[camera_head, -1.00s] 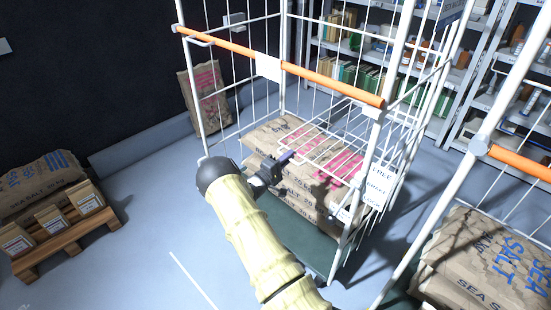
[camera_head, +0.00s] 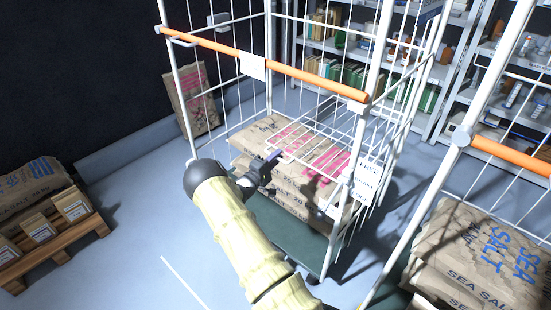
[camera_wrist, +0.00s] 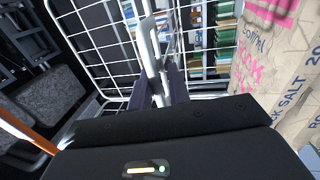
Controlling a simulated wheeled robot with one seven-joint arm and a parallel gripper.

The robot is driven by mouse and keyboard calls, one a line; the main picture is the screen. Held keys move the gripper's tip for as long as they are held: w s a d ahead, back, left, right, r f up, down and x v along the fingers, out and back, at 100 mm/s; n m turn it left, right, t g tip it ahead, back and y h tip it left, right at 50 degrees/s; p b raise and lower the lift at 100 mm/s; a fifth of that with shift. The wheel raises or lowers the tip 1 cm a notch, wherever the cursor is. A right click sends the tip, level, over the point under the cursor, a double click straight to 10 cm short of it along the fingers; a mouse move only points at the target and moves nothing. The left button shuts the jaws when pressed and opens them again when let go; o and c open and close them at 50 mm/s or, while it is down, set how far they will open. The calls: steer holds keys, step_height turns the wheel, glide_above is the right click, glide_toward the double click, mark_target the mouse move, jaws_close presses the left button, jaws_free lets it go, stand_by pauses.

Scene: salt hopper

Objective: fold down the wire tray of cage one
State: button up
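The cage (camera_head: 316,77) in the middle is a white wire roll cage with an orange bar across its front. Its white wire tray (camera_head: 322,124) lies roughly level inside the cage, low over the stacked sacks (camera_head: 290,195). My gripper (camera_head: 270,161) is at the tray's near left corner, close to its front edge. In the wrist view the two dark fingers (camera_wrist: 160,88) are a little apart, and a white rod shows in line with the gap. I cannot tell whether the fingers touch the wire.
A second cage with an orange bar (camera_head: 512,157) and salt sacks (camera_head: 480,255) stands close on the right. A pallet (camera_head: 55,250) with sacks and small boxes is at the left. A lone sack (camera_head: 192,98) leans by the dark wall. Shelves (camera_head: 345,50) stand behind. Floor on the left is clear.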

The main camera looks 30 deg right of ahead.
steer(key=shift+a+f, duration=0.1)
steer(key=shift+f, duration=0.05)
steer(key=v, duration=1.7)
steer(key=shift+b, duration=0.45)
steer(key=shift+s, duration=0.1)
